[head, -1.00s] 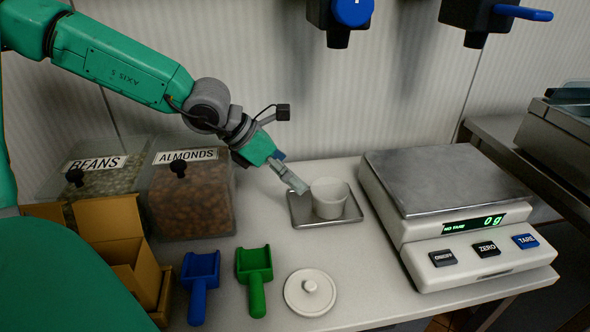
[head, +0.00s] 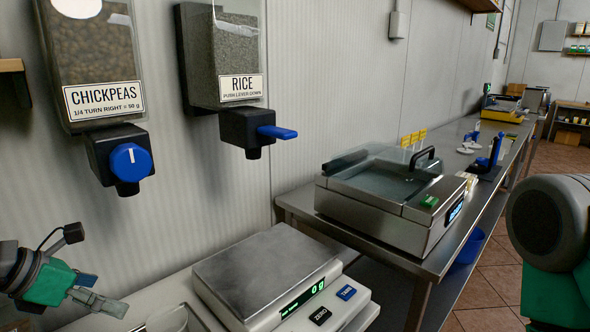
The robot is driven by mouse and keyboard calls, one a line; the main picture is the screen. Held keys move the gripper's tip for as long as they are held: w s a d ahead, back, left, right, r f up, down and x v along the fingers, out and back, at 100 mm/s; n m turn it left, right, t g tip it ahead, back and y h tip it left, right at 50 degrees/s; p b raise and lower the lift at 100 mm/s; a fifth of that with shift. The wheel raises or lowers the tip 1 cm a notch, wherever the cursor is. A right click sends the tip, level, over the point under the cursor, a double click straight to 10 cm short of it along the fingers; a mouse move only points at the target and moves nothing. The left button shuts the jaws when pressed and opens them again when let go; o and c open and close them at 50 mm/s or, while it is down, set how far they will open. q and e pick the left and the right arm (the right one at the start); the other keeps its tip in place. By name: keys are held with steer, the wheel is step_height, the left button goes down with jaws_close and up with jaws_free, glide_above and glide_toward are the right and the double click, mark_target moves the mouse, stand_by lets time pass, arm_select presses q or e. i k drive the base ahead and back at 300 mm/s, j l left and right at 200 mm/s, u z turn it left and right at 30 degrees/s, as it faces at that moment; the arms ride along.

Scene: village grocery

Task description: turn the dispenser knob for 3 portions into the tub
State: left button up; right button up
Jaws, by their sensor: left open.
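The chickpea dispenser (head: 95,60) hangs on the wall at upper left; its label reads a quarter turn right equals 50 g. Its round blue knob (head: 130,162) shows a white mark that stands about upright. The white tub (head: 167,318) is cut off at the bottom edge, left of the scale. My left gripper (head: 105,302) is at the lower left, open and empty, beside the tub and well below the knob. Its fingers point right. My right gripper is out of view; only part of that arm shows at the right edge.
A rice dispenser (head: 222,55) with a blue lever (head: 277,132) hangs right of the chickpeas. The scale (head: 268,268) reads 0 g. A steel sealing machine (head: 390,195) stands on a bench farther right. The wall below the dispensers is clear.

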mark_target(130, 162)
steer(key=k+l, duration=0.8)
steer(key=l, duration=0.15)
